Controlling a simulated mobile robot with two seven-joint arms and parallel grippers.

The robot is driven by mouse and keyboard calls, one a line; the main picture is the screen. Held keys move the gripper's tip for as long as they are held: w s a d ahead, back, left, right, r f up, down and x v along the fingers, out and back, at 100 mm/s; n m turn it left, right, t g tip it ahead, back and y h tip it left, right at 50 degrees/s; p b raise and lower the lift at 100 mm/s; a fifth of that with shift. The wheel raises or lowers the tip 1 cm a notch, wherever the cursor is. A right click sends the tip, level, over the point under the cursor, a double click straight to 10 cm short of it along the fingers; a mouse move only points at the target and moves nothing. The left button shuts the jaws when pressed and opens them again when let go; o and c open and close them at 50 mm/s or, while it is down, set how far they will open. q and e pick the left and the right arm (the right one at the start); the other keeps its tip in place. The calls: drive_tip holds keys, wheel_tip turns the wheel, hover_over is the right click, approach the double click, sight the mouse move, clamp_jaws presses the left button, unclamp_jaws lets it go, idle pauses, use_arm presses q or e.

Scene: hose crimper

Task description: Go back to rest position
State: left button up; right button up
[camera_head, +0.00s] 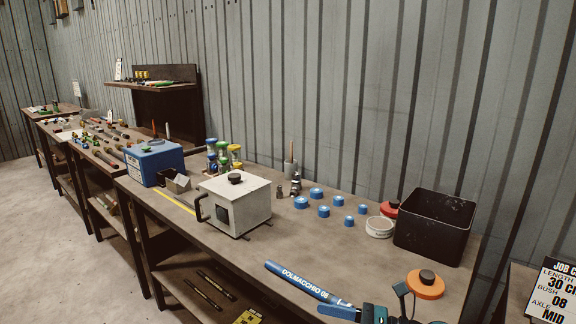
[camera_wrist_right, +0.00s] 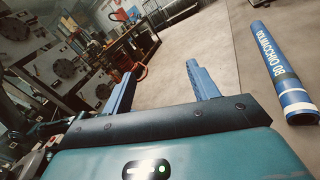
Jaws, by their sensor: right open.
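My right gripper (camera_wrist_right: 164,80) is open and empty in the right wrist view, its two blue fingers apart. Part of my right arm and hand shows at the bottom edge of the head view. A blue tube lettered "DOLMACCHIO 08" (camera_head: 300,282) lies on the workbench (camera_head: 300,245) near its front edge. The tube also shows in the right wrist view (camera_wrist_right: 278,70), to the right of the fingers and apart from them. My left gripper is not in view.
On the bench stand a grey box machine (camera_head: 236,205), a blue box (camera_head: 153,162), several blue caps (camera_head: 316,193), a white ring (camera_head: 379,227), a black bin (camera_head: 435,226) and an orange disc with a black knob (camera_head: 426,286). A job card (camera_head: 551,292) stands at right.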

drive_tip(key=s+d+f+n+t+h+b, duration=0.1)
drive_tip(key=s+f+n+h, duration=0.6)
drive_tip(key=n, duration=0.7)
drive_tip(key=s+d+f+n+t+h+b, duration=0.1)
drive_tip(key=s+d+f+n+t+h, duration=0.3)
drive_tip(key=s+f+n+h, duration=0.3)
drive_tip(key=s+d+f+n, duration=0.1)
drive_tip(key=s+f+n, duration=0.3)
drive_tip(key=f+n, duration=0.3)
drive_tip(key=shift+s+d, duration=0.15)
drive_tip(key=shift+d, duration=0.1)
